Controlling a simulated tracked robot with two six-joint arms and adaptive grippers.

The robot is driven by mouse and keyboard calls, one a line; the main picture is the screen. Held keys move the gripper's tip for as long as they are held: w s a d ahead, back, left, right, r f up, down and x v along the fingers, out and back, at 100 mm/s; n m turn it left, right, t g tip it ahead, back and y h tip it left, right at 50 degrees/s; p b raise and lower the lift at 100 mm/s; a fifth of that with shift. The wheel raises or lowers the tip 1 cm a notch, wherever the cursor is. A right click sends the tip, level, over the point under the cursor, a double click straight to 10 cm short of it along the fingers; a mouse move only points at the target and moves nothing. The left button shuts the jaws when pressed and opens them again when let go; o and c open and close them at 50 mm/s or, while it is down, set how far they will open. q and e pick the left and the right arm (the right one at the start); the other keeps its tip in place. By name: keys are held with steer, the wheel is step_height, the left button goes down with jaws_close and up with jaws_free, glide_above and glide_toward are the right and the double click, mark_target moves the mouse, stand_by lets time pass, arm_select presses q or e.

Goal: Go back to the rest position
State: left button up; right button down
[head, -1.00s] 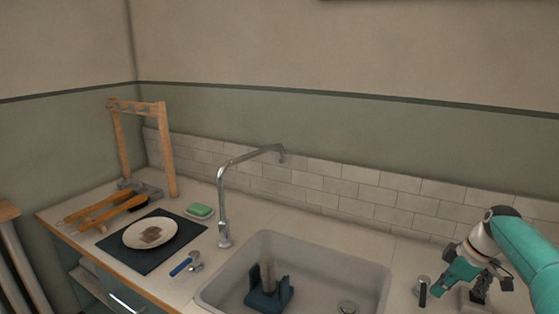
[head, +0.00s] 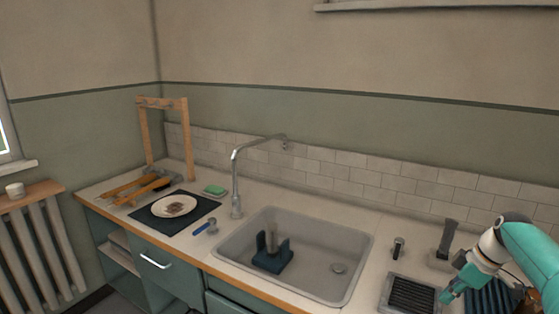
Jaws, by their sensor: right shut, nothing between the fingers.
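My right gripper (head: 446,295) is at the lower right in the head view, at the end of my teal arm. It is shut and empty, over the counter by the right edge of a dark ribbed grate (head: 412,294). My left gripper is not in view.
A sink (head: 225,247) with a dark blue fixture (head: 272,256) in it fills the middle of the counter. A tall faucet (head: 236,180) rises behind it. At the left are a plate (head: 190,204) on a dark mat (head: 144,215), a wooden frame (head: 187,140) and green soap (head: 214,190).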

steer(key=s+a+f+n+g+y+p, duration=0.1)
steer(key=s+a+f+g, duration=0.25)
steer(key=a+f, duration=0.6)
steer(key=s+a+f+g+y, duration=0.15)
steer(key=s+a+f, duration=0.25)
steer(key=a+f, duration=0.6)
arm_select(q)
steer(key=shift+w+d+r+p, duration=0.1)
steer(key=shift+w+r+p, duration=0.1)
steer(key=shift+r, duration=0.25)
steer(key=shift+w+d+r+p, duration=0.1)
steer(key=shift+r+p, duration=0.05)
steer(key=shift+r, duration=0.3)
arm_select(e)
steer(key=s+a+f+m+t, duration=0.1)
steer(key=s+a+f+m, duration=0.4)
steer(key=s, duration=0.4)
steer(key=s+a+f+m+t+h, duration=0.1)
steer(key=s+a+f+m+t, duration=0.1)
steer(key=s+a+f+m, duration=0.3)
steer(key=s+a+m, duration=0.2)
steer(key=s+m, duration=0.1)
steer(key=s, duration=0.1)
steer(key=shift+s+a+f, duration=0.15)
steer(key=shift+s+a, duration=0.15)
steer(key=shift+a, duration=0.1)
steer(key=shift+h, duration=0.25)
